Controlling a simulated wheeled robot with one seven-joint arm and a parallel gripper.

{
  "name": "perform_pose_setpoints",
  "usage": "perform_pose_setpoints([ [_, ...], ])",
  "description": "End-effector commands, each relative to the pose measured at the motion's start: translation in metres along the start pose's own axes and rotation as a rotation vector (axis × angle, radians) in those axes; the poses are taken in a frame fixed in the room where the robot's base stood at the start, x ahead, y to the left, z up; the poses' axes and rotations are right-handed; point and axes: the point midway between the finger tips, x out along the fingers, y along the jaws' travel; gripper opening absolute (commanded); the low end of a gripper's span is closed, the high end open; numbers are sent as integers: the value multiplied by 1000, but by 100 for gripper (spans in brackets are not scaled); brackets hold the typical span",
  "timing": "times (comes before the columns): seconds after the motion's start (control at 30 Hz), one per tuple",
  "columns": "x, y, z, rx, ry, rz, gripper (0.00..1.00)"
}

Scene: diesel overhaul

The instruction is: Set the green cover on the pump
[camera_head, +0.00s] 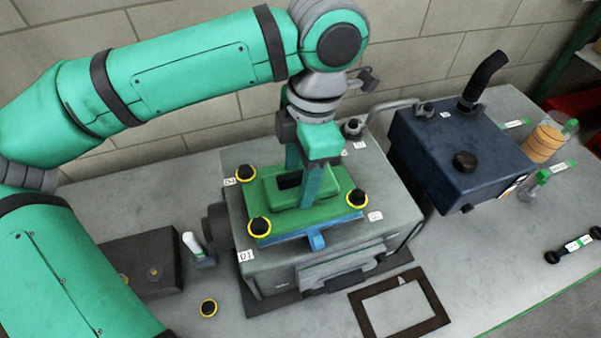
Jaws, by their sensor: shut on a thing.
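The green cover (335,207) is a flat plate with a raised block in its middle. It lies level over the top of the grey pump housing (385,180). A blue plate with a tab (317,240) shows under its front edge. Whether the cover touches this plate or hovers just above it I cannot tell. My gripper (301,190) points down from above and is shut on the cover's raised middle. Black knobs with yellow rings (259,228) (357,199) (245,173) stand at the cover's corners.
A dark blue tank (455,150) with a black hose stands close on the right. A loose yellow-ringed knob (208,307), a dark block (145,262) and a white-capped bottle (192,246) are at left. A dark frame (430,295) lies in front. A brick wall is behind.

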Motion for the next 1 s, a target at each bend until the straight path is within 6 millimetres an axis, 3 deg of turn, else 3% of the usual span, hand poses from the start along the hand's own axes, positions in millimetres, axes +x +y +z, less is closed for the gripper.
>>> perform_pose_setpoints([
  [1.0, 9, 0, 1, 0, -1, 1, 23],
])
